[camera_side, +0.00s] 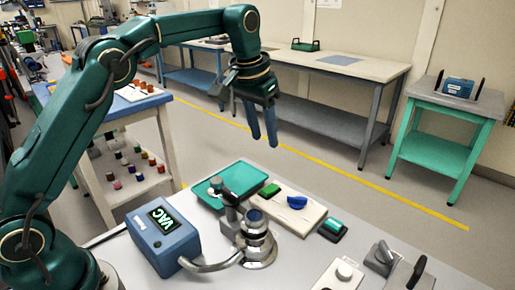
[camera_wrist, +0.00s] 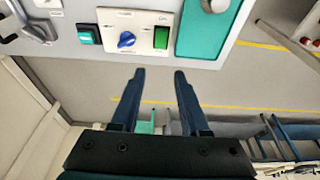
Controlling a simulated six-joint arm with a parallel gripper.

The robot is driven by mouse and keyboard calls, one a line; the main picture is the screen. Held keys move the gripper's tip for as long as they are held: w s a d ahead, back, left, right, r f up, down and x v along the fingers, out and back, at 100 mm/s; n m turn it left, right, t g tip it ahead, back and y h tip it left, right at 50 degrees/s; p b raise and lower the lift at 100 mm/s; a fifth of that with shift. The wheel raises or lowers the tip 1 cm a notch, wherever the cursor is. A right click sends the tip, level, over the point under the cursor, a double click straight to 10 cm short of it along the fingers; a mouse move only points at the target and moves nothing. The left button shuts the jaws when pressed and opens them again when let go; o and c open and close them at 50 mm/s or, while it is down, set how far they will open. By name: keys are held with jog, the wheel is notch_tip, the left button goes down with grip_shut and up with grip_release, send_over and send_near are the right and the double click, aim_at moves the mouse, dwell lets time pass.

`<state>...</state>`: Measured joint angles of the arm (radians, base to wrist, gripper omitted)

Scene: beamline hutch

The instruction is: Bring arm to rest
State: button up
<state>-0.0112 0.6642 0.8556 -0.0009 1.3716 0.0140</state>
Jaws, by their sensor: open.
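My gripper (camera_side: 261,124) hangs at the end of my green arm, fingers pointing down, in the air above and behind the work table. In the wrist view my gripper (camera_wrist: 158,75) shows two dark blue fingers spread apart with nothing between them. It is open and empty, clear of everything on the table. Below it on the work table (camera_side: 213,240) are a green tray (camera_side: 215,187) and a pale panel (camera_side: 305,215) with a green switch (camera_side: 270,190) and a blue knob (camera_side: 297,202).
A blue box marked VAC (camera_side: 160,235) joins a metal sample stand (camera_side: 258,240) by a hose. A small teal-topped block (camera_side: 332,229) and metal clamps (camera_side: 380,258) stand to the right. A long bench (camera_side: 345,72) and a green table (camera_side: 455,100) stand behind, across open floor.

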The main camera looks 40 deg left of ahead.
jog(key=s+r+t, duration=0.3)
jog(key=s+r, duration=0.5)
jog(key=s, duration=0.6)
jog(key=s+f, duration=0.8)
jog(key=s, duration=0.2)
jog(key=shift+s+d+f, duration=0.2)
jog(key=shift+s+f, duration=0.05)
jog(key=shift+f, duration=0.15)
